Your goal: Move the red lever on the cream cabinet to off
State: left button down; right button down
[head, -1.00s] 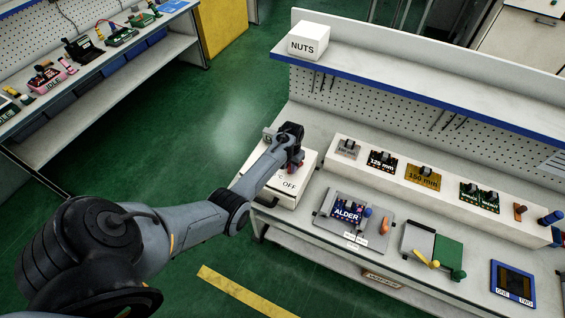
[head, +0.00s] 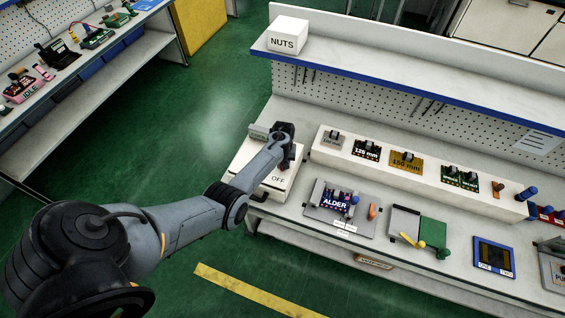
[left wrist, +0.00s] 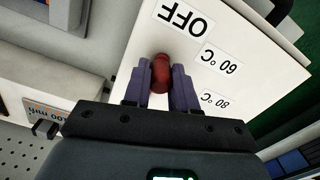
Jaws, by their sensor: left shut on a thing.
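The cream cabinet (head: 246,158) stands at the left end of the bench, with an OFF label (head: 278,179) on its top. In the left wrist view the OFF label (left wrist: 182,17) appears upside down, with a 60 °C label (left wrist: 221,62) and an 80 °C label (left wrist: 216,101) beside it. The red lever's knob (left wrist: 161,74) is between the two fingers of my left gripper (left wrist: 163,80), which is shut on it, beside the 60 °C label and below OFF in the picture. The lever's lower part is hidden. My right gripper is in neither current view.
An ALDER fixture (head: 312,205) sits on the bench right of the cabinet. A white raised strip (head: 326,158) with several modules runs behind it. A shelf with a NUTS box (head: 288,36) overhangs the back. Green floor (head: 190,120) is open to the left.

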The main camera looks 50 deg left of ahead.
pick_arm(q)
jog(key=c, duration=0.9)
grip_release()
jog(key=shift+r, duration=0.55)
notch_tip(320, 180, up, 10)
jog(key=shift+f+p, duration=0.15)
jog(key=shift+p, duration=0.25)
jog(key=shift+f, duration=0.1)
